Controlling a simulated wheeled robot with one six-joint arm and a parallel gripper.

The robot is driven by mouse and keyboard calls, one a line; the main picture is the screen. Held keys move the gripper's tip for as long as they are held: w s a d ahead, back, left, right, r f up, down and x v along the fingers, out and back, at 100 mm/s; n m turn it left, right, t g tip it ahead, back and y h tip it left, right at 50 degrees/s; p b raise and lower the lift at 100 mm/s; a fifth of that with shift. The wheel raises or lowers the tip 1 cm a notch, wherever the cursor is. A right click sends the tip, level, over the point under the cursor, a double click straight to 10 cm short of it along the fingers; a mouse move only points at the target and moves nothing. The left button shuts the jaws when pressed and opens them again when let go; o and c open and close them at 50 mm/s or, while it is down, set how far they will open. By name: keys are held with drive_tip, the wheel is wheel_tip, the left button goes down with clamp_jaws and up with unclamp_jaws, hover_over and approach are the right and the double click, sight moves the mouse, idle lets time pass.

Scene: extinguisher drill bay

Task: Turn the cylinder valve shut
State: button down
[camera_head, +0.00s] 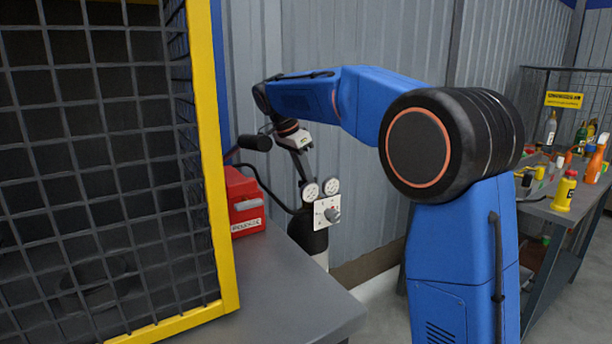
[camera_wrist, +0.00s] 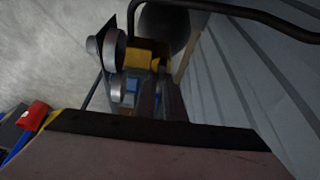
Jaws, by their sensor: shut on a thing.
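A dark gas cylinder (camera_head: 308,238) stands behind the grey bench. Two round gauges (camera_head: 311,192) and a white plate with a grey knob (camera_head: 333,214) sit at its top. My gripper (camera_head: 305,172) reaches down to the cylinder top, just behind the gauges. In the wrist view, its fingers (camera_wrist: 160,78) are close together and end at a yellow-brown block (camera_wrist: 150,50), apparently the cylinder valve. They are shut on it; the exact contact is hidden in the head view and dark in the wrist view. The gauges (camera_wrist: 112,50) are beside the fingers.
A yellow-framed mesh cage (camera_head: 212,150) fills the left. A red box (camera_head: 243,200) sits on the grey bench (camera_head: 290,285), close to the cylinder. A black hose runs beside the cylinder. A corrugated wall is behind. A table with several bottles (camera_head: 563,190) stands right.

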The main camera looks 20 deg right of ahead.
idle(0.4)
drive_tip(key=c, duration=1.8)
unclamp_jaws()
drive_tip(key=shift+c, duration=0.2)
drive_tip(key=v, duration=1.7)
drive_tip(key=shift+w+r, duration=0.2)
drive_tip(key=shift+r, duration=0.05)
